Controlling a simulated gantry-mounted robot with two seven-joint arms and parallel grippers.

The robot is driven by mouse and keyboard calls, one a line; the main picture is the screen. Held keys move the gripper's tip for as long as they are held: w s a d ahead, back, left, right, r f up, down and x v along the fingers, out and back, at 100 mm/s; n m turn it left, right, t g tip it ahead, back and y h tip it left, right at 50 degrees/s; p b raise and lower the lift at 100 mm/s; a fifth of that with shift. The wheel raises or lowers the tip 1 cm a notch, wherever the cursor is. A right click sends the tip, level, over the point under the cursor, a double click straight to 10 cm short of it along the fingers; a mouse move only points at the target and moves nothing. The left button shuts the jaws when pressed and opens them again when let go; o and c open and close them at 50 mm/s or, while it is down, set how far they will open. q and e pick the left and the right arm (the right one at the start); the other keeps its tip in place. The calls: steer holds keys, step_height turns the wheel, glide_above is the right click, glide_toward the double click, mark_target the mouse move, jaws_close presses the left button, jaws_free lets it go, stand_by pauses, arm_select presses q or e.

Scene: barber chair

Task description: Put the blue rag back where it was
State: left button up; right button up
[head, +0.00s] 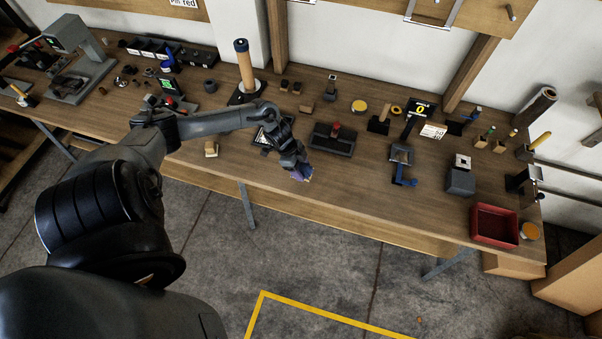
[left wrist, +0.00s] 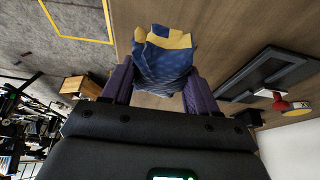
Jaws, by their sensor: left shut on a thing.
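My left gripper (head: 300,174) is over the front edge of the long wooden workbench, near its middle. In the left wrist view the blue rag (left wrist: 163,65), dark blue with yellow patches, is between the two purple fingers of my left gripper (left wrist: 160,88), which is shut on it. In the head view only a small bluish bit of the rag (head: 304,176) shows at the fingertips; the gripper hides the rest. I cannot tell whether the rag touches the bench top. My right gripper is not in view.
The bench top (head: 260,182) holds many small tools. A dark tray with a red knob (head: 334,138) stands just right of my left gripper. A blue clamp-like tool (head: 403,172) and a red bin (head: 494,226) are farther right. The front strip of bench between them is mostly clear.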

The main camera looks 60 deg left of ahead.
arm_select(q)
steer(key=shift+f, duration=1.95)
steer(key=shift+f+b, duration=0.1)
steer(key=shift+b, duration=0.2)
steer(key=shift+f, duration=0.15)
steer(key=o, duration=0.9)
